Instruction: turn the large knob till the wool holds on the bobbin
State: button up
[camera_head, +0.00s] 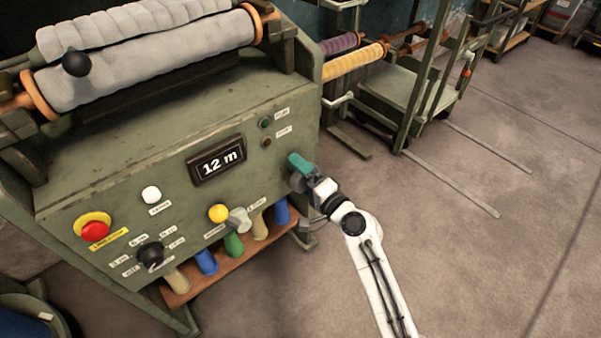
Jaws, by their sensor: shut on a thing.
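A green machine (120,170) carries a panel with a display (217,160) reading "12 m". My gripper (300,168), with teal fingers, is at the panel's right end, shut on a round grey knob (296,182). The fingers cover much of this knob, so its marking is hidden. Two thick rolls of white wool lie across the machine's top; the front roll (150,62) sits between orange end flanges. I cannot tell whether the wool is held there.
Coloured cones stand on a wooden shelf (185,292) below. A cart (405,90) stands behind right. The right floor is mostly clear.

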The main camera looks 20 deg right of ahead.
jog(key=shift+f, duration=0.1)
jog(key=o, duration=0.8)
jog(key=v, duration=1.1)
